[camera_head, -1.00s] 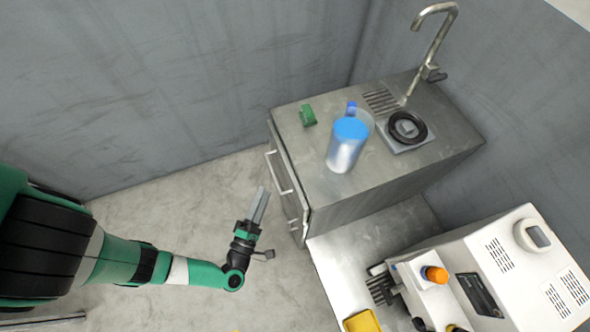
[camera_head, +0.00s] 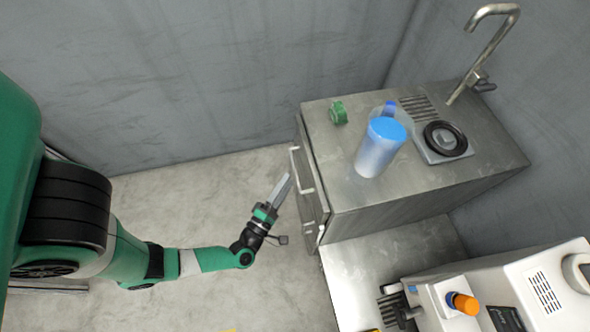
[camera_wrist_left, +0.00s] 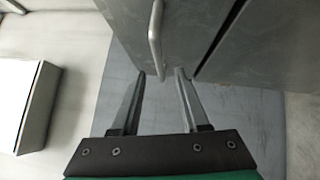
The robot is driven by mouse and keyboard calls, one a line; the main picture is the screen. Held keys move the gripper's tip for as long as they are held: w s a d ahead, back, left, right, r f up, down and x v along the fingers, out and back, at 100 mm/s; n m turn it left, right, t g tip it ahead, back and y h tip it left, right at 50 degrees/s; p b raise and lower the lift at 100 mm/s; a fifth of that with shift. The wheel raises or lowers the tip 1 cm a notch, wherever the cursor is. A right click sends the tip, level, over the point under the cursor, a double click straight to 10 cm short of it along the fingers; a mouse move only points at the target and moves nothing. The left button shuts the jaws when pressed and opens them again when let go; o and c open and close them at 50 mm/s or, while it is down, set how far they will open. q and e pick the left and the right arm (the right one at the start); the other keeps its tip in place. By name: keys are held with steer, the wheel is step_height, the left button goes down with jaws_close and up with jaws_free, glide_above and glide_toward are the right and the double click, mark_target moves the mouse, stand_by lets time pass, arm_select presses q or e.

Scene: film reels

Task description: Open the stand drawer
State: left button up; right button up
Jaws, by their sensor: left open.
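The metal stand (camera_head: 350,190) has its front facing left in the head view. Its drawer front carries a bar handle (camera_head: 301,172), and a second handle shows lower down. In the left wrist view the handle (camera_wrist_left: 156,40) stands upright just beyond the fingertips. My left gripper (camera_head: 283,188) is in front of the drawer, near the handle, and it also shows in the left wrist view (camera_wrist_left: 163,75). Its two fingers are apart with nothing between them. The handle appears ahead of the fingers, not gripped. My right gripper is not in view.
On the stand top are a blue-lidded container (camera_head: 381,148), a green tape-like object (camera_head: 338,112), a black ring (camera_head: 445,139) and a faucet (camera_head: 490,45). A white machine (camera_head: 535,290) stands at lower right. The floor (camera_head: 190,210) in front of the stand is clear.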

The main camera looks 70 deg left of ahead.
mark_target(295, 169)
arm_select(q)
steer(key=b+x, duration=0.1)
steer(key=x, duration=0.4)
steer(key=shift+w+a, duration=0.2)
steer(key=shift+w, duration=0.1)
steer(key=shift+c, duration=0.3)
jaws_close()
stand_by(0.8)
